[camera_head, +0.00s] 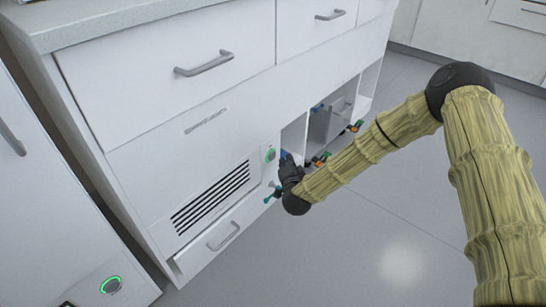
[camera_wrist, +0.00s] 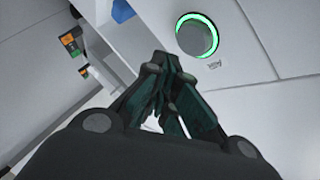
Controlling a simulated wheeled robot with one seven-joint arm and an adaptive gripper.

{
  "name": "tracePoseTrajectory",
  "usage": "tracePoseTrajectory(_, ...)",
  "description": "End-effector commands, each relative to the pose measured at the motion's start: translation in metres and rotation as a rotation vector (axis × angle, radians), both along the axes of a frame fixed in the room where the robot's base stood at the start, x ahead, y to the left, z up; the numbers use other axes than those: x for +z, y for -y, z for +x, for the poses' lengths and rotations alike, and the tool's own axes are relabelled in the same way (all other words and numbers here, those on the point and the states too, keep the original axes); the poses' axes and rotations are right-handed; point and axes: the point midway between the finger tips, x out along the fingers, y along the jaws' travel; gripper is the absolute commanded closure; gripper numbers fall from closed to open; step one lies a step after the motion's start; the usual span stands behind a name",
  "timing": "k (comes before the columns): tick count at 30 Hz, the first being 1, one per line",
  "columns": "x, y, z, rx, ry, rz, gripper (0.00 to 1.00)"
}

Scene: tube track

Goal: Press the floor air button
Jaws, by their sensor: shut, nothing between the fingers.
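A round grey button with a glowing green ring (camera_wrist: 197,37) is in the upper middle of the wrist view, on a white panel. A small mark is printed beside it. In the head view a green-ringed button (camera_head: 269,154) is on the white cabinet front, right of the slatted vent, just left of my gripper (camera_head: 287,160). In the wrist view my gripper (camera_wrist: 170,62) is shut and empty. Its dark green fingertips show below and left of the button. I cannot tell whether they touch it. Another green-ringed button (camera_head: 111,285) is on the unit at the lower left.
A vent (camera_head: 210,197) and a low drawer (camera_head: 222,236) lie left of my gripper. Coloured valve handles (camera_head: 356,126) stick out from open cabinet bays on the right. A teal handle (camera_head: 274,193) is just below my gripper. Grey floor (camera_head: 330,260) is open in front.

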Motion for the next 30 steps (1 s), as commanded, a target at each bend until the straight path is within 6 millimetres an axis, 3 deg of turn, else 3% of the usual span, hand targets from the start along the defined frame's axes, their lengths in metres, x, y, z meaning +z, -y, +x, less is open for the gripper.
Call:
tracePoseTrajectory(18,0.001,0.037,-0.027,-0.001,-0.001,0.000,1.00)
tracePoseTrajectory(30,0.000,0.039,-0.028,-0.001,0.001,0.000,1.00)
